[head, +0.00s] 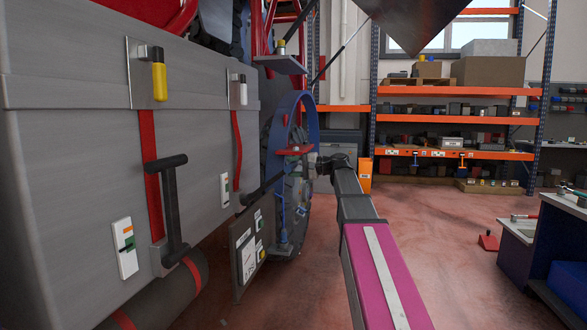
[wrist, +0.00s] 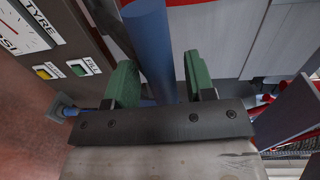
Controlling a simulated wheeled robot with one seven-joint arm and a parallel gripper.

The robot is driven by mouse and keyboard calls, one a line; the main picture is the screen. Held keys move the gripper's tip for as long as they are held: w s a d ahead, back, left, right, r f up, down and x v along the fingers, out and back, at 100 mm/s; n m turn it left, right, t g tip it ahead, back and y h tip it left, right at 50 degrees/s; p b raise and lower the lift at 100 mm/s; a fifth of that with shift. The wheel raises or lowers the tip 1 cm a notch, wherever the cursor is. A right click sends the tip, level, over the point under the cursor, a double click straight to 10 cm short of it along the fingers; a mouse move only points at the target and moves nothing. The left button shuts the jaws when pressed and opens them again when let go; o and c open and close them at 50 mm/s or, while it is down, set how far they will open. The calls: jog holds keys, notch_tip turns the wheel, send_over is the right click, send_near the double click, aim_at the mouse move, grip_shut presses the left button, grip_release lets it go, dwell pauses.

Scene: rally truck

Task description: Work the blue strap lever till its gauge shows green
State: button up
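A wide blue strap (head: 271,150) curves over the spare tyre beside the grey truck box in the head view. In the wrist view a blue bar (wrist: 158,45) runs down from the top between my green fingertips. I cannot tell if this bar is the lever or another part of the strap. My gripper (wrist: 161,85) stands open around the bar, with a finger on each side and small gaps showing. In the head view my arm reaches to the tyre, and its fingertips are too small to make out. I cannot make out the blue strap's gauge.
The grey truck box (head: 60,150) carries red straps, a black lever (head: 170,205) and white gauges, one (head: 124,248) with orange and green marks. A tyre-pressure panel (wrist: 50,60) with yellow and green buttons is close on the wrist view's left. Open floor (head: 440,240) lies right of my arm.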

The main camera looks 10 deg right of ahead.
grip_shut()
jog(key=shift+w+a+r, duration=0.2)
jog(key=shift+a+r, duration=0.15)
jog(key=shift+r, duration=0.25)
jog(key=w+a+r+g+h, duration=0.1)
jog(key=w+a+r+h, duration=0.1)
jog(key=a, duration=0.6)
jog(key=w+a+r+g+h, duration=0.1)
jog(key=w+a+r+h, duration=0.2)
jog(key=a+r, duration=0.3)
jog(key=shift+w+a+r+h, duration=0.2)
jog(key=shift+w+a+h, duration=0.1)
jog(key=shift+a+h, duration=0.6)
jog(key=shift+a, duration=0.1)
jog(key=shift+o, duration=1.3)
grip_release()
jog(key=shift+a+f, duration=0.1)
